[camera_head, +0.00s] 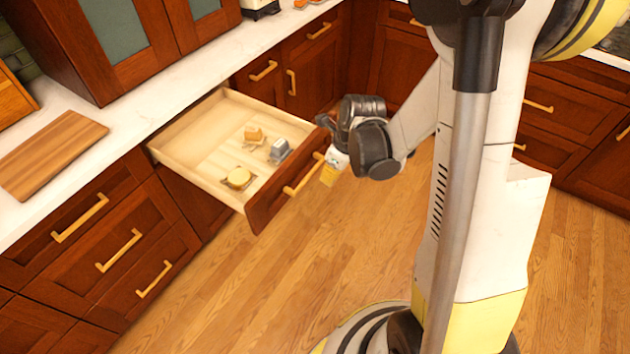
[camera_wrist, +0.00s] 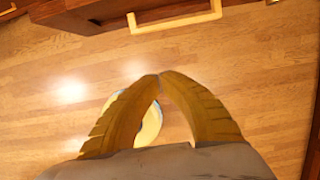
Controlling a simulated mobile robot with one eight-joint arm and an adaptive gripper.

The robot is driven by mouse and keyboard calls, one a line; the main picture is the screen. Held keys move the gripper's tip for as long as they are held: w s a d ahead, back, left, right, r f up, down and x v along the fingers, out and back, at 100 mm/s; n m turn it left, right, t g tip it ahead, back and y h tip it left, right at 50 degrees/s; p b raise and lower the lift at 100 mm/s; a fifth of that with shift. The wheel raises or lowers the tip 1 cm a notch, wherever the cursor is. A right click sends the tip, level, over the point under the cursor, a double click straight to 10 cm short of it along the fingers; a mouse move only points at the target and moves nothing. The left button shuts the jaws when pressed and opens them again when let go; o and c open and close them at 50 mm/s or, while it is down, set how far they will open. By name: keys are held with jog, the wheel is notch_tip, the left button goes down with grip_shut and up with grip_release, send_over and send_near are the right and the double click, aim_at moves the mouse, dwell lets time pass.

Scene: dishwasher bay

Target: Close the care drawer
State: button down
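The open drawer (camera_head: 212,137), a pale wooden box with a dark red-brown front, is pulled well out from under the counter in the head view. Its yellow bar handle (camera_head: 303,177) is on the front, and a similar handle (camera_wrist: 175,22) shows at the top of the wrist view. My gripper (camera_head: 328,177) is just outside the drawer front, close to the handle's far end. In the wrist view its yellow fingertips (camera_wrist: 159,76) meet, with nothing held between them; a gap separates them from the handle.
Inside the drawer lie an orange item (camera_head: 254,133), a grey item (camera_head: 279,150) and a round yellow item (camera_head: 239,178). A cutting board (camera_head: 48,153) lies on the white counter (camera_head: 135,118). Wooden floor (camera_head: 290,280) is clear in front of the drawer.

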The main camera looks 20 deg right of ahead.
jog(key=w+a+f+b, duration=0.3)
jog(key=w+f+b, duration=0.2)
jog(key=f, duration=0.4)
jog(key=shift+w+a+f, duration=0.15)
jog(key=shift+a, duration=0.25)
jog(key=shift+w, duration=0.1)
